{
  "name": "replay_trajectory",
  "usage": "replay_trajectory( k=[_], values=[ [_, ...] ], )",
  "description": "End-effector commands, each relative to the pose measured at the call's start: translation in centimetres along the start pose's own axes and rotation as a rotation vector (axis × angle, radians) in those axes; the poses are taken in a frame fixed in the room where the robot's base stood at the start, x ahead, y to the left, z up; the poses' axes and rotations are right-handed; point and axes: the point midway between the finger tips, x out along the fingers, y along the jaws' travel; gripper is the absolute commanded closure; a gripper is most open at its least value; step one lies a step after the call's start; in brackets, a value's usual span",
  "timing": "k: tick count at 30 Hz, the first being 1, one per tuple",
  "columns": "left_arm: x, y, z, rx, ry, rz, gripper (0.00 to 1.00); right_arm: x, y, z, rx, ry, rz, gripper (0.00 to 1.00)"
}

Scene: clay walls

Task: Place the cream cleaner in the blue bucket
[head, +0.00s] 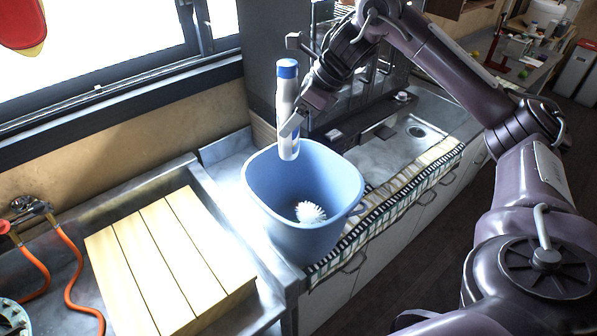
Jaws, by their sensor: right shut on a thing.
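The cream cleaner (287,83) is a slim white bottle with a blue cap and a blue-white lower part. My right gripper (294,122) is shut on it and holds it upright. The bottle's lower end overlaps the far part of the blue bucket's opening in the head view. The blue bucket (290,228) stands on the counter with its open top up. A white brush head (310,212) shows inside it. I cannot tell how far the bottle's bottom is below the rim. My left gripper is not in view.
A slatted wooden board (165,262) lies left of the bucket, over a metal sink. A tap with orange hoses (75,262) is at far left. A striped cloth (402,193) runs along the counter's front edge. Another sink (420,130) is at the right, behind the bucket.

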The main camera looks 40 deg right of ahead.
Motion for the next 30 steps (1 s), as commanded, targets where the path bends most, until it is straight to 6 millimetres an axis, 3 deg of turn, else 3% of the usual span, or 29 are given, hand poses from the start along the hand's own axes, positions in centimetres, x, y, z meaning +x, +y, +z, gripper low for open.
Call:
replay_trajectory(
  k=[6,15,30],
  values=[
    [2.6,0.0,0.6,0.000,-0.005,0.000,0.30,4.2,0.1,-2.8,0.003,-0.001,0.004,0.82],
    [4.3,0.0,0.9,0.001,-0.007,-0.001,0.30,8.9,0.1,-6.0,0.006,-0.002,0.003,0.82],
    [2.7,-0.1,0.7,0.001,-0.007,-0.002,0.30,13.7,0.0,-9.3,0.006,-0.001,0.001,0.82]
  ],
)
